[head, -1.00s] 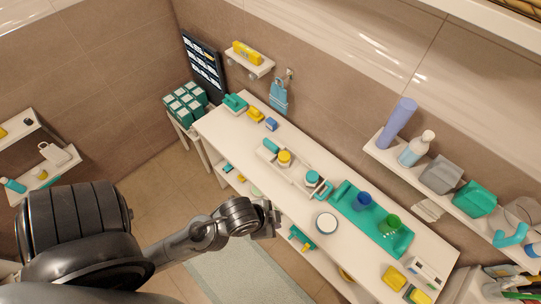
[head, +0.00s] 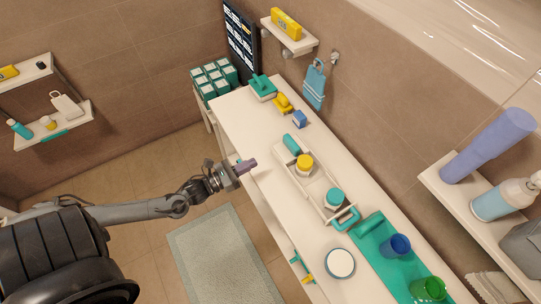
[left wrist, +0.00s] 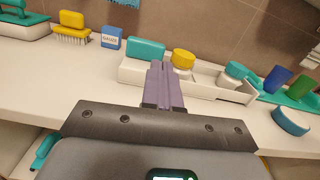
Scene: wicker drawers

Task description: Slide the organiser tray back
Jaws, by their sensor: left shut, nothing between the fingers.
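The white organiser tray (head: 312,186) lies lengthwise on the white counter. It holds a teal item (head: 292,144) at its far end, a yellow-lidded jar (head: 305,162) in the middle and a teal-lidded jar (head: 334,197) near its close end. A teal handle or loop (head: 347,219) sits at the near end. My left gripper (head: 246,167) is shut and empty at the counter's front edge, left of the tray and apart from it. In the left wrist view the closed fingers (left wrist: 164,84) point toward the tray's front side (left wrist: 136,74). My right gripper is not in view.
A green mat (head: 385,250) with a blue cup (head: 396,246) and a green cup (head: 428,289) lies beyond the tray's near end. A round white-topped tin (head: 340,263) stands nearby. Brushes and a small blue box (head: 299,119) stand at the far end.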

